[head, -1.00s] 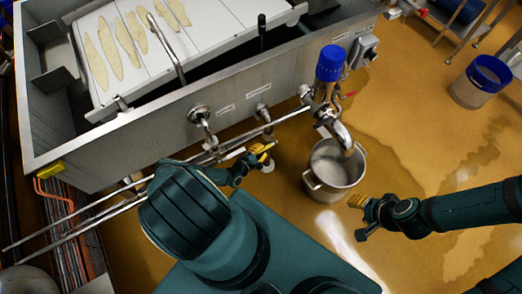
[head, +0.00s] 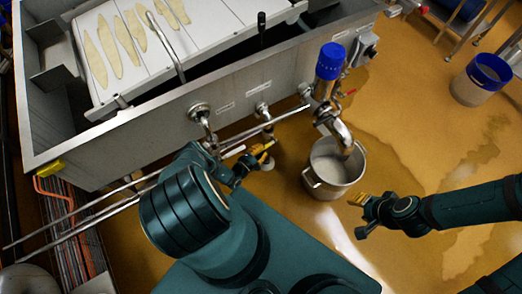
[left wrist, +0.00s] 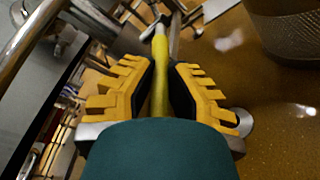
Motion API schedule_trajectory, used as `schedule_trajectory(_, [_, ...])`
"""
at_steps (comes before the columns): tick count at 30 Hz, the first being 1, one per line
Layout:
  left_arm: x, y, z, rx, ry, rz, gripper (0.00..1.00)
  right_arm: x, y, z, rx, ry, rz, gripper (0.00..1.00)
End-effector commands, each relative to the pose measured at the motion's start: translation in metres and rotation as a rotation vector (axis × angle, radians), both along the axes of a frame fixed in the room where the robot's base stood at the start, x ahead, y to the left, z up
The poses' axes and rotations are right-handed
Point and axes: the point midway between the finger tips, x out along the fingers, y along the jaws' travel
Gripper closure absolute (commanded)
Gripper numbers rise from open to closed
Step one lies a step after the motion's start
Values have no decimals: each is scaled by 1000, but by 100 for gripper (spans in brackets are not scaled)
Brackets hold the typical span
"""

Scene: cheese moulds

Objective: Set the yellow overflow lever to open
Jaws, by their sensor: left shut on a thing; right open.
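The yellow overflow lever (left wrist: 161,72) shows in the left wrist view as a narrow yellow bar running lengthwise between my left fingers. My left gripper (left wrist: 160,90) is shut on it, with a ridged yellow finger on each side. In the head view my left gripper (head: 262,149) is in front of the tank's front wall, below a pipe fitting; the lever cannot be made out there. My right gripper (head: 358,199) is open and empty, over the floor to the right of the steel pot.
The steel tank (head: 160,142) carries pale strips on white boards. A steel pot (head: 321,184) stands on the floor under the outlet with a blue-topped valve (head: 330,62). Long pipes (head: 95,220) run along the tank's front. A blue-rimmed bucket (head: 475,88) stands far right.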

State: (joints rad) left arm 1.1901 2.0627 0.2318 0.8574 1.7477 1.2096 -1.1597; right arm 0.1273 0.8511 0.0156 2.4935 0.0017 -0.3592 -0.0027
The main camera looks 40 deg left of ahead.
Motion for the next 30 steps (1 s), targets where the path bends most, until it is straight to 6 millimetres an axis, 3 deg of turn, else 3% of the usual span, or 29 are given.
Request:
schedule_trajectory(2, [2, 1, 3, 2, -8, 1, 100, 0, 0, 0, 0, 0, 0, 53])
schedule_trajectory(3, [3, 1, 3, 2, -8, 1, 71, 0, 0, 0, 0, 0, 0, 53])
schedule_trajectory(5, [3, 2, 3, 3, -8, 1, 52, 0, 0, 0, 0, 0, 0, 53])
schedule_trajectory(17, [-4, 3, 2, 2, -4, 3, 52, 0, 0, 0, 0, 0, 0, 53])
schedule_trajectory(20, [-16, 4, 3, 0, -2, 4, 52, 0, 0, 0, 0, 0, 0, 53])
schedule_trajectory(30, [-83, 9, 10, 1, -3, 5, 52, 0, 0, 0, 0, 0, 0, 53])
